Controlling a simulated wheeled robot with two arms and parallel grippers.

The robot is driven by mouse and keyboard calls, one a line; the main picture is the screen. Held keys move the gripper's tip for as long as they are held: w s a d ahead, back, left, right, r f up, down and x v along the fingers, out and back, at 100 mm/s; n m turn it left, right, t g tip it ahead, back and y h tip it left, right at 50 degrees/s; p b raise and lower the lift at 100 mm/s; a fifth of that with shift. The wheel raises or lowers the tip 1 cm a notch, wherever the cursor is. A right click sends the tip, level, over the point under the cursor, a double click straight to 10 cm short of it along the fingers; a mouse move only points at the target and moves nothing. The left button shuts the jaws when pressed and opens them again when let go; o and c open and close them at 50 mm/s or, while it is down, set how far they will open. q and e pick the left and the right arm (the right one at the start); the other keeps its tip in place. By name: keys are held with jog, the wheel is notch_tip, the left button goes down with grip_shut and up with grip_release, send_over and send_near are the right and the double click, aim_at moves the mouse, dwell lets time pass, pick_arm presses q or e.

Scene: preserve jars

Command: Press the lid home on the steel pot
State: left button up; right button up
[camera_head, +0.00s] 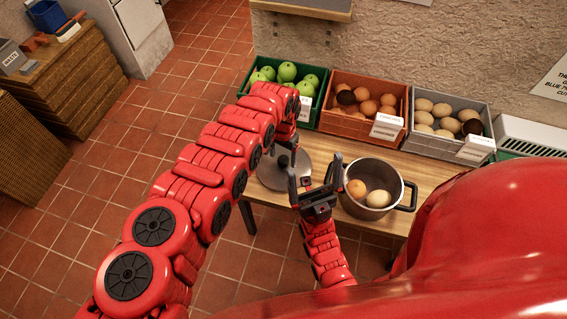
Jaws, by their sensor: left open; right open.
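The steel pot (355,209) stands uncovered on the wooden table, with an orange fruit (357,188) and a pale yellow one (378,199) inside. The round grey lid (270,179) lies on the table left of the pot, with a dark knob on top. My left arm reaches over from the left; its gripper (286,148) points down above the lid, mostly hidden by the arm, and looks open. My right gripper (315,172) is open and empty between the lid and the pot, its fingers pointing up in the picture. It covers part of the lid's right edge.
Along the wall stand a green crate (245,88) of green fruit, an orange crate (345,124) of brownish produce and a grey crate (425,143) of pale produce. The pot's dark handle (411,197) sticks out right. My red body hides the lower right.

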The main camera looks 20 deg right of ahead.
pick_arm(q)
jog(key=shift+f, duration=1.05)
grip_shut()
